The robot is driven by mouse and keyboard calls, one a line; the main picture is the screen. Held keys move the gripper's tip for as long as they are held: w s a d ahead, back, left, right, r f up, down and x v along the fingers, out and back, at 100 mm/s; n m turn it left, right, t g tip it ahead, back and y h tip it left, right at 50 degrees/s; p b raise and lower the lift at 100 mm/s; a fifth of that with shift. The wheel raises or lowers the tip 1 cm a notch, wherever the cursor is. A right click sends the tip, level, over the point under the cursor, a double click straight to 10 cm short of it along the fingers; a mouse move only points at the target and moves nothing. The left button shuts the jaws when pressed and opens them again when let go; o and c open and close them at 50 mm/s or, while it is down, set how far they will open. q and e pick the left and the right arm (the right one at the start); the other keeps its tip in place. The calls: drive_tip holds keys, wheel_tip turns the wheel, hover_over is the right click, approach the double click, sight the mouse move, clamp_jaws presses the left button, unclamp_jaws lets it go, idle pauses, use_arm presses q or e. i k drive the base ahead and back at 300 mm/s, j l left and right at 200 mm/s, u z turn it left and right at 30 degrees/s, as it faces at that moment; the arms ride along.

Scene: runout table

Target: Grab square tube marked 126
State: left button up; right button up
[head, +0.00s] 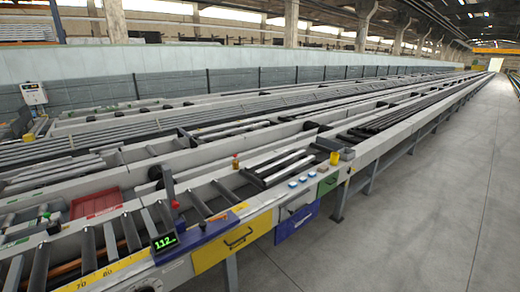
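No marking 126 is readable in the head view, so I cannot tell which piece is the square tube. Several pale bars (286,166) lie side by side on the runout table (345,172) near the middle of the picture. Dark long bars (385,122) lie farther along it. An orange-brown bar (66,270) shows partly between the rollers at the lower left. Neither of my grippers is in view.
A red tray (95,203) lies at left. A yellow drawer front (233,243) and a blue bin (297,221) face the clear grey floor (440,210) at right.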

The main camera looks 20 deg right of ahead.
sight(260, 164)
drive_tip(key=i+l+z, duration=0.2)
drive_tip(key=i+l, duration=0.2)
drive_tip(key=i+l+z, duration=0.2)
drive_tip(key=i+l, duration=0.15)
drive_tip(key=i, duration=0.15)
drive_tip(key=i+l+z, duration=0.15)
drive_tip(key=i, duration=0.3)
drive_tip(key=i+l+z, duration=0.2)
drive_tip(key=i, duration=0.3)
drive_tip(key=i+l+z, duration=0.2)
drive_tip(key=i, duration=0.3)
